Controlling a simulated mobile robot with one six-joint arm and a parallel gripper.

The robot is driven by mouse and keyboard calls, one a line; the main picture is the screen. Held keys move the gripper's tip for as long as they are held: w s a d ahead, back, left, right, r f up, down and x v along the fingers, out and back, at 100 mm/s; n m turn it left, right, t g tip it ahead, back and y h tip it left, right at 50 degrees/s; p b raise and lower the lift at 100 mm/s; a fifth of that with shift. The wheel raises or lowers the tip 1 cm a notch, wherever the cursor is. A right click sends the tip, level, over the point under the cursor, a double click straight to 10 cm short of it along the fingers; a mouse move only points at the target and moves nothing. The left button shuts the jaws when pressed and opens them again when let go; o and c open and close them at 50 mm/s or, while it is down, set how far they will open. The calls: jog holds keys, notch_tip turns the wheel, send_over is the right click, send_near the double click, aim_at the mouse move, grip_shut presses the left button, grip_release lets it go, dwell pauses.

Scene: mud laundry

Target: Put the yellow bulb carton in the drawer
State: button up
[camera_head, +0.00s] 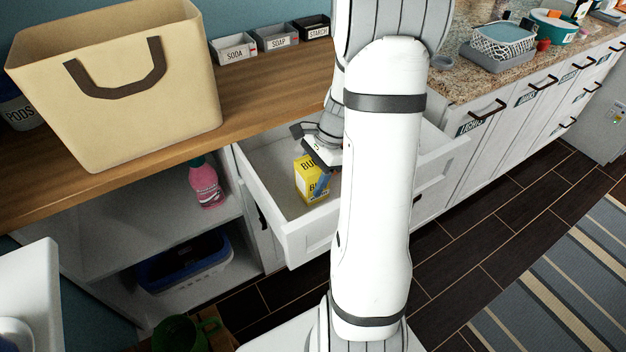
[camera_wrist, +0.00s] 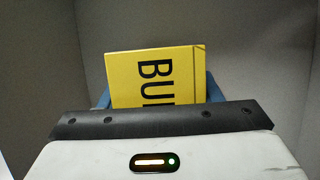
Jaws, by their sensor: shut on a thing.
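The yellow bulb carton (camera_head: 306,181) with dark lettering is inside the open white drawer (camera_head: 310,232), behind its front panel. The carton also shows in the wrist view (camera_wrist: 155,78), with grey drawer walls around it. My gripper (camera_head: 322,178) is shut on the carton, with a blue finger against its side. In the wrist view, blue finger parts (camera_wrist: 212,90) show at both sides of the carton. I cannot tell whether the carton's base touches the drawer floor. My arm hides the right part of the drawer.
A tan basket (camera_head: 120,90) and small labelled bins (camera_head: 234,48) stand on the wooden counter above. A pink bottle (camera_head: 206,184) and a blue basket (camera_head: 185,262) sit on the shelves to the left. Dark floor and a striped rug (camera_head: 560,290) lie at the right.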

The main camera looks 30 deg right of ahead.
jog(key=shift+f, duration=0.75)
jog(key=shift+f, duration=0.1)
jog(key=o, duration=1)
